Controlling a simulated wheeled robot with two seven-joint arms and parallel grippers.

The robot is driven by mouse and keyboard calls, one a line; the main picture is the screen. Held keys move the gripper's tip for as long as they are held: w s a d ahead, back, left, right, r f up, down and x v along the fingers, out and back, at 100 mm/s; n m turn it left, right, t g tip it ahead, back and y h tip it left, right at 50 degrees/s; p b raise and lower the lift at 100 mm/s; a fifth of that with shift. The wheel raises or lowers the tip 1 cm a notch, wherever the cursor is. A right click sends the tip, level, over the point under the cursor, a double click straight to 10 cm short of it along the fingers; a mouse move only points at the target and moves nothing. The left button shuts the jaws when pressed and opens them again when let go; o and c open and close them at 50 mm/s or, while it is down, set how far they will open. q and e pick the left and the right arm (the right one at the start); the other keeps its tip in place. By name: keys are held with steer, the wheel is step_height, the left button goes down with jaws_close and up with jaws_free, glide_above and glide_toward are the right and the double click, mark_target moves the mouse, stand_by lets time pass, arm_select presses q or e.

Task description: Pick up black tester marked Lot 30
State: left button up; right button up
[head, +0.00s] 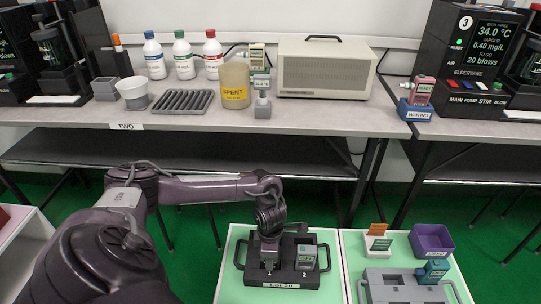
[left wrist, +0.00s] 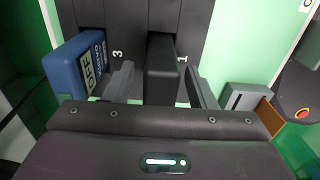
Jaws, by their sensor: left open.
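My left gripper (head: 268,246) reaches down over the black two-handled tray (head: 250,275) on the pale green mat, at the spot marked 1. In the left wrist view its open fingers (left wrist: 160,88) stand on either side of a narrow black upright block (left wrist: 161,70), with green gaps showing beside it. I cannot tell whether this is the black tester; no Lot 30 marking is readable. A grey tester (head: 306,257) stands at the spot marked 2, to the right of the gripper. A blue tester (left wrist: 78,67) shows left of the fingers in the wrist view. My right gripper is not in view.
To the right are an orange card in a white holder (head: 378,242), a purple bin (head: 431,241) and a teal tester (head: 433,271) on a grey fixture (head: 395,290). The rear bench (head: 310,118) holds bottles, a SPENT jar (head: 235,86) and a beige box (head: 325,67).

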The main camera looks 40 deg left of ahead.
arm_select(q)
steer(key=shift+f, duration=0.35)
jaws_close()
steer(key=shift+r, duration=0.1)
